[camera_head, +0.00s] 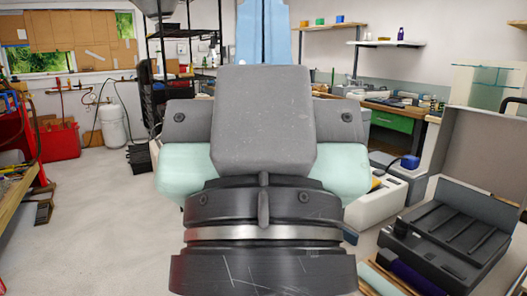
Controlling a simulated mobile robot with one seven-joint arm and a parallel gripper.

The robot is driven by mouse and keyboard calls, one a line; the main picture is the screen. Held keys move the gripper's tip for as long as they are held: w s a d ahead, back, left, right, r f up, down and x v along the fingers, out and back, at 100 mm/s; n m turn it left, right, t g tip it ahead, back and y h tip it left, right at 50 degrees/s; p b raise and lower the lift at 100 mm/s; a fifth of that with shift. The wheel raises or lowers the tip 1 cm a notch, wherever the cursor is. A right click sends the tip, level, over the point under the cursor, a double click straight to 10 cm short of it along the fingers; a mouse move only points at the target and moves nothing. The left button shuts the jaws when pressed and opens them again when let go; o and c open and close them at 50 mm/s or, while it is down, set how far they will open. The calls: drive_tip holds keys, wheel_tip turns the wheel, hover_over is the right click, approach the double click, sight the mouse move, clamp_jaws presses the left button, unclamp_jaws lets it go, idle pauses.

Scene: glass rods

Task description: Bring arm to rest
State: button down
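The end part of my arm (264,120) fills the middle of the view, very close to the camera. It shows a grey block with bolts at its sides, pale green parts on both sides and a dark ringed joint with a silver band below. I cannot make out any fingertips, so I cannot tell whether my gripper is open, shut or holding something.
An open dark case (445,240) lies at the right, its lid raised. A dark blue rod-like thing (415,277) shows at the lower right edge. A red cabinet (60,143) and white tank (112,127) stand back left. The left floor (105,225) is mostly clear.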

wheel_tip(320, 180, up, 24)
drive_tip(key=p, duration=2.1)
drive_tip(key=shift+f, duration=0.15)
